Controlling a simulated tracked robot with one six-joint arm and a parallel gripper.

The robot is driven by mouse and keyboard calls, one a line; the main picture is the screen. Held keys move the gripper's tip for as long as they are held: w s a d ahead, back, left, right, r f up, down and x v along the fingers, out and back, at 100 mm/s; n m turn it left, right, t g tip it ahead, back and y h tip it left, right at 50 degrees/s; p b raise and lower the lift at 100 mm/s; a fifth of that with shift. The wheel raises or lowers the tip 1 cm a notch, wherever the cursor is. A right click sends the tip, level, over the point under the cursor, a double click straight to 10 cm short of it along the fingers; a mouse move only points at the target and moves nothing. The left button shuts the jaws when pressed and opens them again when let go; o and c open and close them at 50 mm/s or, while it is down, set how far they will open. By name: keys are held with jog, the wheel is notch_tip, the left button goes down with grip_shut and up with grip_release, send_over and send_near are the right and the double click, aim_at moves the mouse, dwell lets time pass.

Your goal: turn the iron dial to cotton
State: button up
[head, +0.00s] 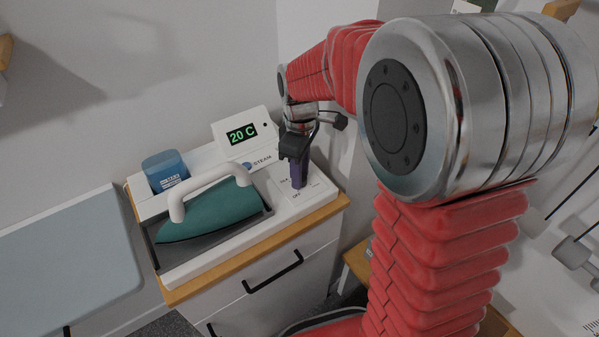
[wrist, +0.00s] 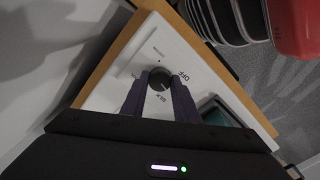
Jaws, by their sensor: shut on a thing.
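The iron dial (wrist: 159,79) is a small dark round knob on a white panel, with OFF and other markings around it, partly blurred. My gripper (wrist: 160,85) has its two purple fingers on either side of the dial and is shut on it. In the head view my gripper (head: 298,180) points down onto the right end of the white iron station (head: 180,272), and the dial is hidden there. The teal iron (head: 212,212) with a white handle rests in the station's grey tray. I cannot tell which mark the dial points at.
A display (head: 241,134) reading 20 C stands at the back of the station, with a blue water tank (head: 165,170) to its left. The station sits on a white drawer cabinet (head: 262,285) with a wooden top. An ironing board (head: 70,265) lies at left.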

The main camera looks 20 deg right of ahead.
jog(key=m, duration=0.5)
jog(key=shift+m, duration=0.3)
jog(key=m, duration=1)
jog(key=shift+m, duration=0.4)
jog(key=m, duration=0.5)
jog(key=shift+m, duration=0.3)
jog(key=m, duration=1)
jog(key=shift+m, duration=0.4)
jog(key=m, duration=0.5)
jog(key=shift+m, duration=2.5)
